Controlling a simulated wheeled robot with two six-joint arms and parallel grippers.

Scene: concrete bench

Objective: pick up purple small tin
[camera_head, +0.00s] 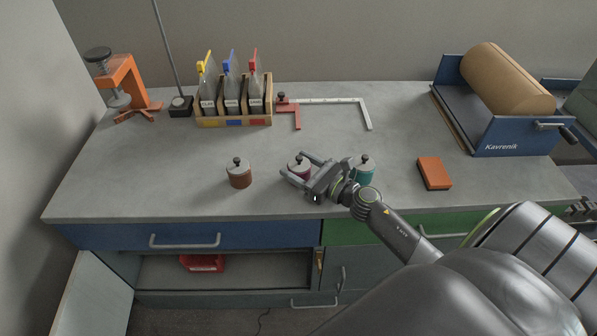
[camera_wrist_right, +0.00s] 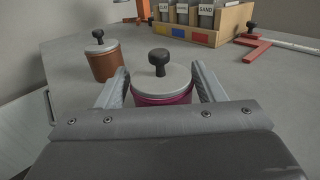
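The purple small tin (camera_head: 300,171) stands upright on the bench, with a grey lid and black knob. It also shows in the right wrist view (camera_wrist_right: 162,92), between the fingers. My right gripper (camera_head: 303,172) is open, with one finger on each side of the tin. Narrow gaps seem to show between the fingers and the tin. The gripper hides part of the tin in the head view. My left gripper is not in view.
A brown tin (camera_head: 239,175) stands to the left and a teal tin (camera_head: 364,174) just right, close to my right wrist. An orange block (camera_head: 434,173) lies farther right. A wooden rack (camera_head: 233,121), a red-and-grey square (camera_head: 345,101) and a blue roll holder (camera_head: 505,135) stand behind.

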